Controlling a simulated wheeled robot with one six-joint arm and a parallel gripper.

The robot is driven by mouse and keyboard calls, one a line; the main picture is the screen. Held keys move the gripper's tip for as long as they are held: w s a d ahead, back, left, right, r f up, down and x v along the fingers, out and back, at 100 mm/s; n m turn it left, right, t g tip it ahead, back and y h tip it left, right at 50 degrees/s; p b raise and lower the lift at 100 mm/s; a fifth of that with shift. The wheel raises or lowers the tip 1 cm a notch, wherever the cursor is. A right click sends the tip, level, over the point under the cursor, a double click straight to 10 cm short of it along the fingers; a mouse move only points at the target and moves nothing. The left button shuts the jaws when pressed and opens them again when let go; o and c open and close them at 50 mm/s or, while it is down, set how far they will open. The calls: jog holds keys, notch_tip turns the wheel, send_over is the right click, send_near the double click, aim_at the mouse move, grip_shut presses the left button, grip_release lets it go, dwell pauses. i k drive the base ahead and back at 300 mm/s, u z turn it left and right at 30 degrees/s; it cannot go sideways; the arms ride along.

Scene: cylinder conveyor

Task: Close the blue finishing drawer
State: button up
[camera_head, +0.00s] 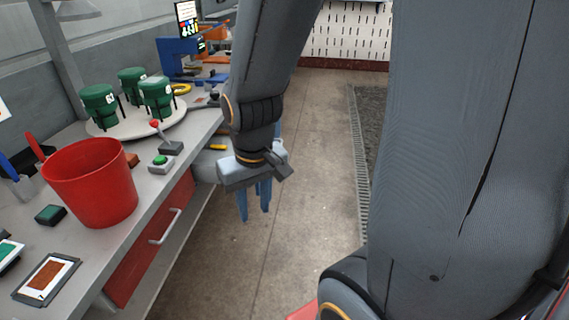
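My gripper (255,212) hangs in front of the bench, pointing down over the floor. Its two blue fingers are apart with nothing seen between them. I cannot tell whether my gripper touches the drawer.
A red drawer (140,245) with a metal handle (166,227) is shut in the nearer bench front. On the bench (176,200) stand a red bin (92,182), a white round plate (137,125) with green parts, and a green button box (161,163). The floor (310,190) to the right is clear.

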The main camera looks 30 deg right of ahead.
aim_at(204, 170)
jog(key=u, duration=0.15)
jog(key=k, duration=0.4)
jog(key=z, duration=1)
jog(key=i, duration=1.55)
jog(key=z, duration=1.05)
jog(key=k, duration=0.5)
jog(key=u, duration=1.15)
